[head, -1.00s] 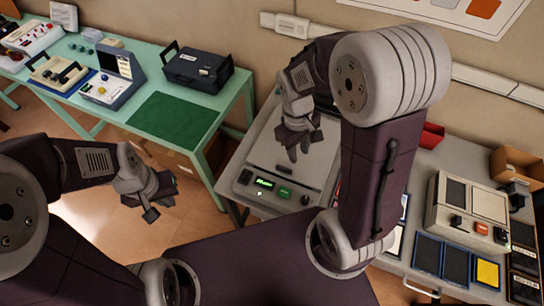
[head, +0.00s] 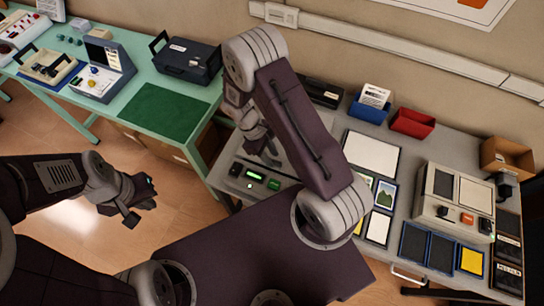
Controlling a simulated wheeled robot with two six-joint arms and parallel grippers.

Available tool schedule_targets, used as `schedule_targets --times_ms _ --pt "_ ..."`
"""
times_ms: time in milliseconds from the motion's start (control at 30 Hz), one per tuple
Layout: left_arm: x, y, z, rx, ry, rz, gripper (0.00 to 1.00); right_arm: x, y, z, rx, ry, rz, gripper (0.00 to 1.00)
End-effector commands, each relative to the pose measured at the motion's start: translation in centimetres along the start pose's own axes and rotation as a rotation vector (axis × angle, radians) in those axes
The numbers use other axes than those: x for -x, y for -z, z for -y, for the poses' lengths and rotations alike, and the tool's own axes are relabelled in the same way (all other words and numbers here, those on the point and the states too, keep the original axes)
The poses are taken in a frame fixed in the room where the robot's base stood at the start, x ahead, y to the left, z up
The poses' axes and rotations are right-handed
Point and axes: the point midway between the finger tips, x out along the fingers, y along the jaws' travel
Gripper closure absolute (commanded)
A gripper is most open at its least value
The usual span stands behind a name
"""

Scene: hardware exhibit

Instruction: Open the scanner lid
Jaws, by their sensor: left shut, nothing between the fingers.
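The scanner (head: 250,185) is a grey flatbed device on the grey table, with a green display and a green button on its front panel. Its lid (head: 284,166) looks flat and down, but my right arm hides most of it. My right gripper (head: 266,156) points down over the left part of the lid. Whether it touches the lid, or how far its fingers are apart, is unclear. My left gripper (head: 142,204) is shut and empty, over the floor at the left, well away from the scanner.
Right of the scanner lie framed cards and a white panel (head: 371,155), with blue (head: 369,112) and red (head: 412,122) bins behind. A beige device (head: 455,209) stands further right. The green table (head: 118,89) at the left holds a dark case (head: 187,60) and instruments.

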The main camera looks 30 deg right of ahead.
Motion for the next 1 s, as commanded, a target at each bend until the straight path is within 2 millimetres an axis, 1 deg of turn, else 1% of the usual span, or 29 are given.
schedule_targets --times_ms 33,133,400,467,500,533,1000 --pt "0.2 0.0 0.0 0.0 0.0 0.0 1.0 -0.6 -0.1 0.0 -0.001 0.002 0.003 0.69" --pt "0.2 0.0 0.0 0.0 0.0 0.0 1.0 -1.4 0.0 0.0 -0.001 0.0 0.001 0.69" --pt "0.2 0.0 0.0 0.0 0.0 0.0 1.0 -1.7 0.0 0.0 -0.001 0.0 -0.002 0.69" --pt "0.2 0.0 0.0 0.0 0.0 0.0 1.0 -1.7 0.0 0.0 -0.001 0.0 -0.002 0.86" --pt "0.2 0.0 0.0 0.0 0.0 0.0 1.0 -1.7 0.0 0.0 -0.001 0.0 -0.002 0.97" --pt "0.2 0.0 0.0 0.0 0.0 0.0 1.0 -1.7 0.0 0.0 -0.001 -0.001 -0.002 1.0" --pt "0.2 0.0 0.0 0.0 0.0 0.0 1.0 -1.6 0.1 0.0 -0.001 -0.001 -0.002 1.0"
